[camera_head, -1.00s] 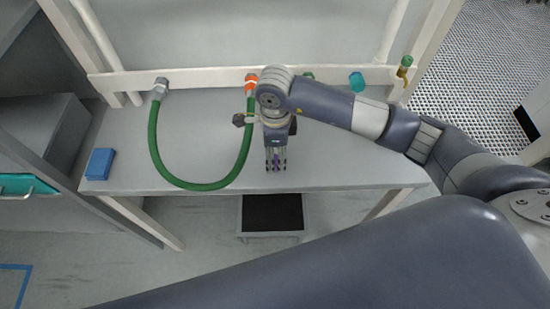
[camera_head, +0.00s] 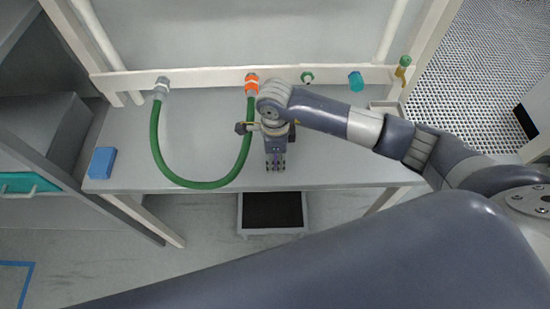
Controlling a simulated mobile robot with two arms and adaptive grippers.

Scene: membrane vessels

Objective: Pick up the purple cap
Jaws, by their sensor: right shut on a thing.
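My right gripper (camera_head: 275,166) points down at the front part of the grey table (camera_head: 330,165), right of the green hose's loop. Its fingers are shut, with small purple patches between them. The purple cap is mostly hidden by the fingers, so its shape and whether it touches the table cannot be told. My left gripper is not in view.
A green hose (camera_head: 154,140) loops from a grey fitting to an orange fitting (camera_head: 252,80) on the white rail. A green fitting (camera_head: 307,77), a teal cap (camera_head: 356,81) and a brass valve (camera_head: 402,68) are farther right. A blue block (camera_head: 102,162) lies left.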

